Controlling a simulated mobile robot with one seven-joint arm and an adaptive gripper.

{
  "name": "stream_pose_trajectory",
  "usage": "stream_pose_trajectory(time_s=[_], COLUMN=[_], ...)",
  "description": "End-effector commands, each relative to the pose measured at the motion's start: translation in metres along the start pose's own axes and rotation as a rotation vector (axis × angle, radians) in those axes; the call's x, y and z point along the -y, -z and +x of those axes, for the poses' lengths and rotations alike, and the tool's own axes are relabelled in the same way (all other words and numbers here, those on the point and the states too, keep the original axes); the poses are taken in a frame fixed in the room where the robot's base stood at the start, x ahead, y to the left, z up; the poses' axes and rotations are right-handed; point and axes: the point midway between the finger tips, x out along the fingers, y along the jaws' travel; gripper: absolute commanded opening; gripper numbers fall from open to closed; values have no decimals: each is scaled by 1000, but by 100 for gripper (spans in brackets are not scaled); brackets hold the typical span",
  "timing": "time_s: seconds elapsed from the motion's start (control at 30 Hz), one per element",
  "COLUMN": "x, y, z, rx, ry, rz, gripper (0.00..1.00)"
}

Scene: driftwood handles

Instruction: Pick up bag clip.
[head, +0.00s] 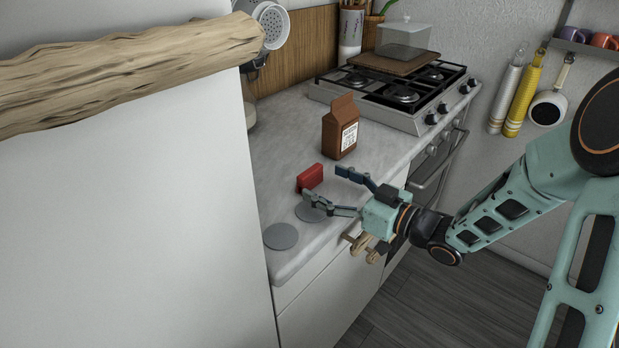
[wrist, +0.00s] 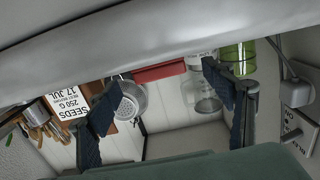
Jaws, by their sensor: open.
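A small red block-like object, which I take for the bag clip (head: 310,178), stands on the pale countertop near its front edge. In the wrist view the red bag clip (wrist: 160,72) shows as a flat bar at upper middle, between and beyond the fingertips. My gripper (head: 324,184) is open and empty, in front of and just to the right of the clip. Its two fingers (wrist: 160,92) are spread wide in the wrist view, apart from the clip. The clip's far side is hidden.
A brown seed bag (head: 340,127) stands behind the clip. Grey discs (head: 281,236) lie on the counter (head: 290,262) nearby. A gas stove (head: 400,93) is farther back. A white panel with a driftwood handle (head: 130,70) fills the left. Wooden handles (head: 360,243) jut below the counter edge.

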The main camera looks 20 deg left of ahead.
Motion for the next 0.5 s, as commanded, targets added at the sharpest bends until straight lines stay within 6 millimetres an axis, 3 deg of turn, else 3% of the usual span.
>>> stream_pose_trajectory(time_s=[0.17, 0.5], x=[0, -2], y=[0, 1], z=[12, 54], rx=[0, 1], ry=[1, 0], rz=[-2, -1], gripper=[75, 75])
